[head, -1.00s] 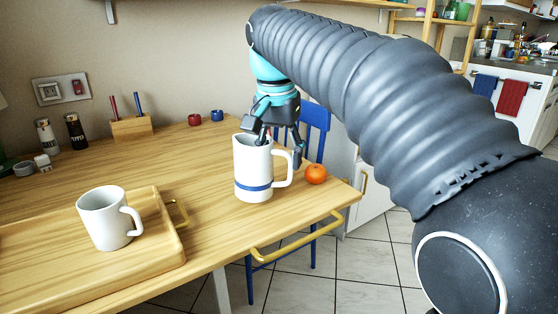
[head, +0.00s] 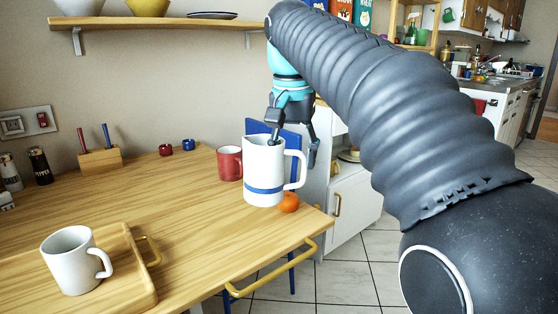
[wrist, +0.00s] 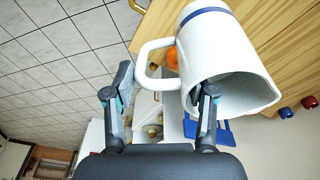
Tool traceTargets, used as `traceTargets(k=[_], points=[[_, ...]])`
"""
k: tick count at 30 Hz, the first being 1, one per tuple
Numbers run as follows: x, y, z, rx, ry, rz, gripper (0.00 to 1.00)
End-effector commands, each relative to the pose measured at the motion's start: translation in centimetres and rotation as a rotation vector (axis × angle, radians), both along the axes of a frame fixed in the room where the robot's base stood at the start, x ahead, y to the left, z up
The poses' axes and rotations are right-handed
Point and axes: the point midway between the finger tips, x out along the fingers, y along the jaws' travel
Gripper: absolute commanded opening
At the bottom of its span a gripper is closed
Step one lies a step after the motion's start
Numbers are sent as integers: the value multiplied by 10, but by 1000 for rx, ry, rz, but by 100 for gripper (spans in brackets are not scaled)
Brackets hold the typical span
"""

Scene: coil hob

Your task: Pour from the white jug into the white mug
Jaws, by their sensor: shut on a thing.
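The white jug (head: 264,172) has a blue band near its base. It is upright and appears lifted just above the table's right end. My gripper (head: 293,152) is shut on the jug at its handle side; in the wrist view one finger is inside the jug's mouth and the other is outside the handle. The wrist view shows the jug (wrist: 225,50) large, with its inside in shadow, so its contents cannot be told. The white mug (head: 70,262) stands upright at the left front on the wooden tray (head: 146,280), well apart from the jug, handle to the right.
An orange fruit (head: 289,202) lies partly hidden by the jug. A red mug (head: 230,163) stands just left of the jug. A pen block (head: 100,160) and two small pots are farther back. The table (head: 190,215) is clear between tray and jug. A blue chair (head: 291,140) stands behind.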

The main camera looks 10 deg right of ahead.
Motion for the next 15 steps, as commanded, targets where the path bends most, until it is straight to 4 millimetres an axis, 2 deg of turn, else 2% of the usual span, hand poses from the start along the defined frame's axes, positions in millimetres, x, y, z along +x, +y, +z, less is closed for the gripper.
traceTargets(k=[6, 15], points=[[0, -16, 11, 0, -2, -2, 0], [0, -29, 19, 0, -2, -1, 0]])
